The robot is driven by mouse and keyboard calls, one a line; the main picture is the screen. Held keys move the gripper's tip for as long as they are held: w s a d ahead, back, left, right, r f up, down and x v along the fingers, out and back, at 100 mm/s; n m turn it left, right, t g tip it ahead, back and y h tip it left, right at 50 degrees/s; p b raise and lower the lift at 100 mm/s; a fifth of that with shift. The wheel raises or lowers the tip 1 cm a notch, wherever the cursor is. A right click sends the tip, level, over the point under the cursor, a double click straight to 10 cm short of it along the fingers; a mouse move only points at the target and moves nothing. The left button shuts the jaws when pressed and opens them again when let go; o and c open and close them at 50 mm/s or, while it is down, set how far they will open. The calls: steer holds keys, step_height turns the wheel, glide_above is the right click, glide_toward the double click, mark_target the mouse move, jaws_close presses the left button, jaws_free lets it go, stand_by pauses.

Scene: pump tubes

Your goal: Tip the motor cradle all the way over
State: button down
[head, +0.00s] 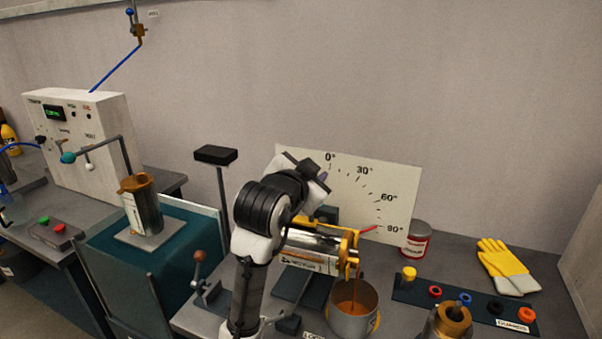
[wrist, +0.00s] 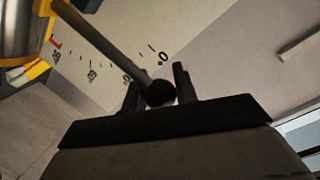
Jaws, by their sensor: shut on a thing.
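The motor cradle (head: 356,245) is yellow and holds a silver cylindrical motor (head: 312,247). The motor lies close to level, its open end to the right. A brownish stream runs from that end into a metal pot (head: 352,322) below. A red pointer (head: 368,229) by the cradle points close to the 90° mark on the white dial board (head: 402,180). My gripper (head: 318,178) is above the cradle. In the wrist view, my gripper (wrist: 159,88) is shut on the black knob (wrist: 160,93) of a grey lever (wrist: 105,42). The cradle's yellow edge (wrist: 38,70) shows at upper left.
A lever with a reddish ball (head: 200,256) stands left of my arm. A teal tank (head: 130,250) carries another upright cylinder (head: 143,210). A red-and-white can (head: 416,240), yellow gloves (head: 503,266) and a dark tray of coloured rings (head: 462,302) lie to the right.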

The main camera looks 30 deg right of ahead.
steer(key=shift+s+d+m+t+b, duration=0.2)
steer(key=shift+s+d+m, duration=0.4)
steer(key=shift+s, duration=0.2)
steer(key=shift+s+d+m+t+b, duration=0.1)
steer(key=shift+s+d+m+b, duration=0.05)
steer(key=shift+s+d+m, duration=0.45)
steer(key=shift+s+d+f, duration=0.1)
steer(key=shift+s+f, duration=0.05)
steer(key=shift+s, duration=0.1)
steer(key=c, duration=1.1)
jaws_free()
steer(key=b+v, duration=0.2)
steer(key=v, duration=1.1)
steer(key=shift+s+a+r, duration=0.2)
steer(key=shift+s+r, duration=0.1)
steer(key=shift+r, duration=0.05)
